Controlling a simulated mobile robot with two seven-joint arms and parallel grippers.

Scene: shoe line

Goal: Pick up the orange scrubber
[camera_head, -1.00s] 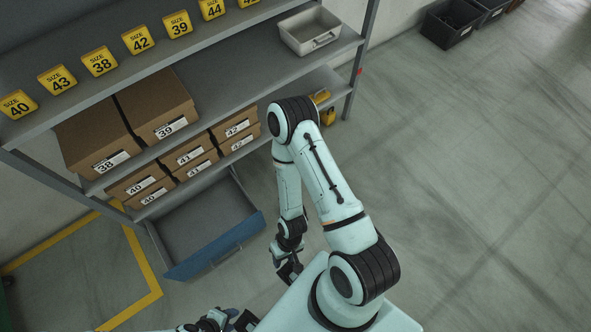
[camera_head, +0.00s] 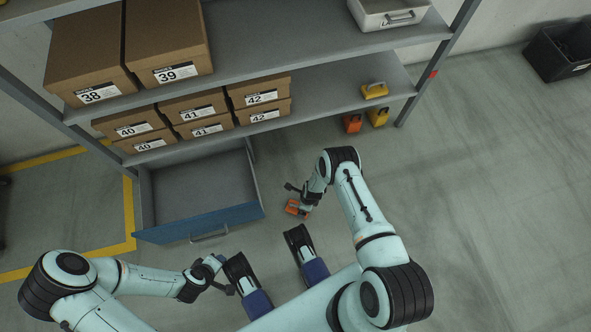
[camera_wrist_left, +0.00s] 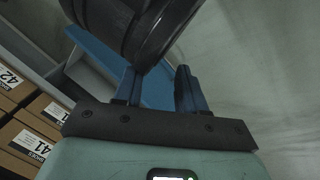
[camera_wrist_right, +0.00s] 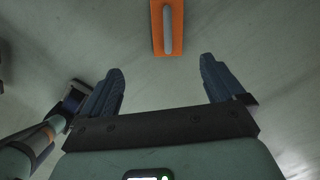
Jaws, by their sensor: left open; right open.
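The orange scrubber (camera_head: 293,208) lies on the floor right of the open drawer in the head view, partly covered by my right gripper (camera_head: 303,197). In the right wrist view the scrubber (camera_wrist_right: 158,38) is an orange block with a grey handle along its top, at the upper edge, cut off by the frame. My right gripper (camera_wrist_right: 162,72) is open and empty; the scrubber lies beyond its fingertips, roughly centred between them. My left gripper (camera_head: 226,276) is low in the head view, away from the scrubber. In the left wrist view the left gripper (camera_wrist_left: 160,78) is open, with a dark rounded part close beyond it.
The shelf (camera_head: 340,92) holds shoe boxes (camera_head: 168,55), a white bin (camera_head: 388,14) and a yellow object (camera_head: 375,90). An orange item (camera_head: 352,123) and a yellow item (camera_head: 378,117) stand below it. The blue-fronted drawer (camera_head: 200,225) sticks out.

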